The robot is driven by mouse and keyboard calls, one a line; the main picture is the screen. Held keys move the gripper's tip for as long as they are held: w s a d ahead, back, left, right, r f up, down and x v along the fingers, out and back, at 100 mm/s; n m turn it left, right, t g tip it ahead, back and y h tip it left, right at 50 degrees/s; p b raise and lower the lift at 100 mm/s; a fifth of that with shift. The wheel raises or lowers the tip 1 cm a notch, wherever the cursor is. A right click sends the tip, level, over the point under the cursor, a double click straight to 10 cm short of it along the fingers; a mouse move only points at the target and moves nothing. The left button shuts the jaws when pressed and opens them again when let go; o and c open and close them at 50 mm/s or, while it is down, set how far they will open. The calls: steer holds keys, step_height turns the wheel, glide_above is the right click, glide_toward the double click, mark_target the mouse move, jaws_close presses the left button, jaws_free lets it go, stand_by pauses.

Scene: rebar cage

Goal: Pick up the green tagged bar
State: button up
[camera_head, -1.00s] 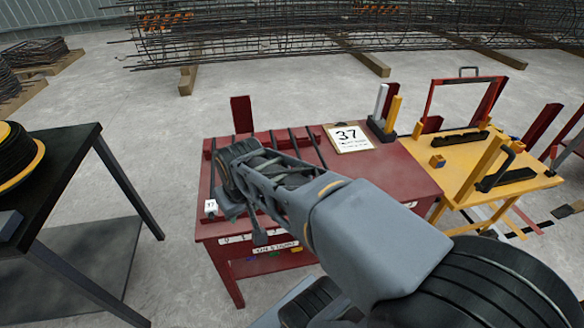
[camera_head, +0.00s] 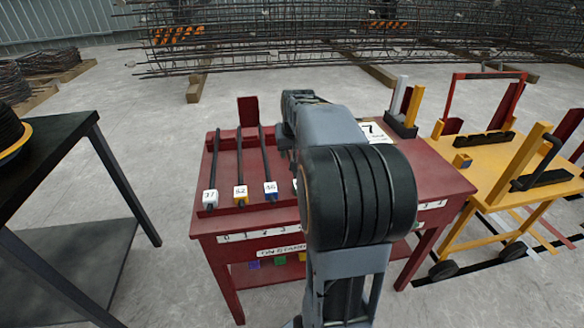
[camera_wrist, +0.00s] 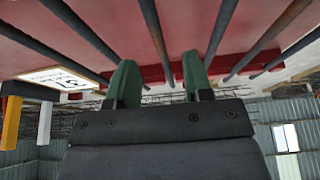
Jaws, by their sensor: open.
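Dark bars lie side by side on the red table. In the head view three show white, yellow and blue tags: the white-tagged bar (camera_head: 213,168), the yellow-tagged bar (camera_head: 240,165) and the blue-tagged bar (camera_head: 266,160). No green tag on a bar is visible; my arm covers the table right of the blue-tagged bar. In the wrist view my gripper (camera_wrist: 160,82) is open, its two green fingers apart. One dark bar (camera_wrist: 154,35) lines up with the gap between them; I cannot tell its tag or whether it touches. The head view hides the fingers.
The red table (camera_head: 225,222) carries a number card (camera_head: 375,132), partly behind my arm. A yellow cart (camera_head: 490,158) stands close on the right and a black table (camera_head: 50,150) on the left. Floor shows between the black and red tables.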

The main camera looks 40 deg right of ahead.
mark_target(289, 154)
steer(key=shift+s+b+x, duration=0.2)
steer(key=shift+b+x, duration=0.8)
steer(key=shift+x, duration=2.15)
steer(key=shift+d, duration=0.1)
jaws_close()
steer(key=shift+r, duration=0.1)
